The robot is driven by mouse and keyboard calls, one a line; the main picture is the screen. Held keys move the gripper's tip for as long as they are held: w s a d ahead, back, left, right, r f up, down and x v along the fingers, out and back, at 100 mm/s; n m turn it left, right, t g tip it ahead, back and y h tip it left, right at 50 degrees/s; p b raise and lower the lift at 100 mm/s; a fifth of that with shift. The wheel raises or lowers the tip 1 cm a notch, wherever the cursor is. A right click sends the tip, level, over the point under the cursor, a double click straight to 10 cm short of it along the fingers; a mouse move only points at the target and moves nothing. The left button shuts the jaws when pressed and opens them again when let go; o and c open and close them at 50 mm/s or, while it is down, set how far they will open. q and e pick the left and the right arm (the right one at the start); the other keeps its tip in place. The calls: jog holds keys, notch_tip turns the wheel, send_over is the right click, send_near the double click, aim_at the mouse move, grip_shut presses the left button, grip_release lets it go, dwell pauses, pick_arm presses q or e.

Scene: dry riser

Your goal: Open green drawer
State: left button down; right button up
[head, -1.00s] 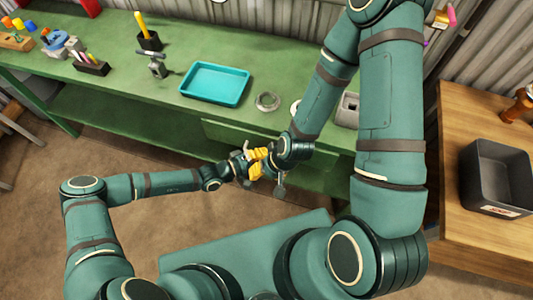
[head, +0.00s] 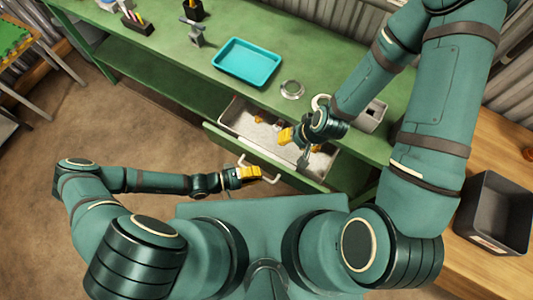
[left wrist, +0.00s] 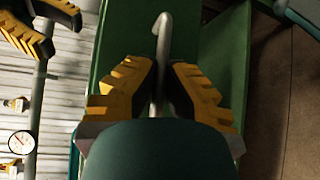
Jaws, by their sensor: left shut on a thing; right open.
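The green drawer (head: 225,145) stands pulled out from the green workbench in the head view, with its pale inside showing. Its light bar handle (head: 268,173) is on the front; the handle also shows in the left wrist view (left wrist: 161,40). My left gripper (head: 255,173) is shut on the handle, its yellow fingers on either side of the bar. My right gripper (head: 290,137) is open above the drawer and hides part of the inside. It also shows at the top left of the left wrist view (left wrist: 50,30).
A teal tray (head: 246,62) and a metal ring (head: 292,89) lie on the workbench (head: 185,75). Small items with yellow parts (head: 259,118) lie in the drawer. A dark grey bin (head: 497,215) stands on the wooden table at right. The floor at left is clear.

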pick_arm(q)
jog(key=s+a+p, duration=0.1)
jog(key=s+a, duration=0.2)
jog(key=s, duration=0.2)
jog(key=shift+s+a, duration=0.25)
jog(key=c, duration=1)
grip_release()
jog(key=v, duration=1.2)
jog(key=shift+d, duration=0.1)
